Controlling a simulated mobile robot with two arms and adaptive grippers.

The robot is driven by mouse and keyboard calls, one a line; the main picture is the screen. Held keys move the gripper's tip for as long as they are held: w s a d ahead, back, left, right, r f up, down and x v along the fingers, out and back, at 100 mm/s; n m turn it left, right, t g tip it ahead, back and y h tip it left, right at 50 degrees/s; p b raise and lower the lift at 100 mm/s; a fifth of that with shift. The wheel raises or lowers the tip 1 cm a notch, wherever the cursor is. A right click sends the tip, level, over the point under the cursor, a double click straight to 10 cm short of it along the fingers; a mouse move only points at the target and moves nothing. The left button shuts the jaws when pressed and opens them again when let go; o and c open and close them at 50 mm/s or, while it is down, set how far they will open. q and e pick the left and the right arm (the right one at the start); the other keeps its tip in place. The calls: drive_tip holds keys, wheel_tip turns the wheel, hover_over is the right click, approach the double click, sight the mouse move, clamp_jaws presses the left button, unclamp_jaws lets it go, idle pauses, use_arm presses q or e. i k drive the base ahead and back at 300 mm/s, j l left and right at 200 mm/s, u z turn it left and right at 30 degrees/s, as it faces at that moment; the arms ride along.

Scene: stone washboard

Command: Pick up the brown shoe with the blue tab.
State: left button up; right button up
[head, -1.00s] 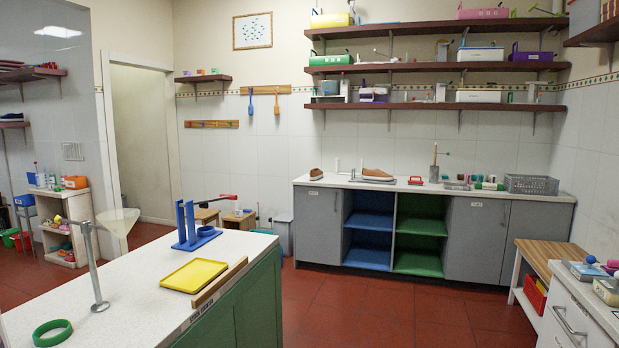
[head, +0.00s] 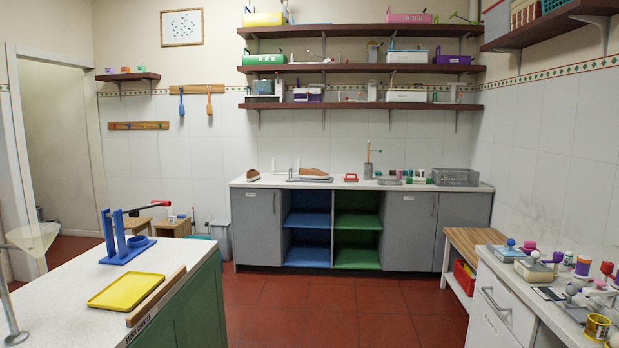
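A brown shoe (head: 314,172) lies on the far counter (head: 350,184), on or just behind a grey tray-like area by the sink. A second brown shoe (head: 252,175) stands at the counter's left end. Both are small and far off, and I cannot make out a blue tab on either. Neither of my grippers shows in the head view.
A white-topped island (head: 65,295) with a yellow tray (head: 126,291) and a blue stand (head: 124,248) fills the near left. A drawer unit (head: 500,304) with small items and a wooden bench (head: 474,248) stand at right. Red floor (head: 310,308) between is clear.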

sight(312, 173)
drive_tip(key=i+z, duration=0.2)
drive_tip(key=z, duration=0.25)
drive_tip(key=i, duration=2.7)
drive_tip(key=i+l+u, duration=0.1)
drive_tip(key=i, duration=1.25)
drive_tip(key=i+l, duration=0.1)
drive_tip(key=i, duration=1.25)
drive_tip(key=i+l, duration=0.15)
drive_tip(key=i, duration=1.15)
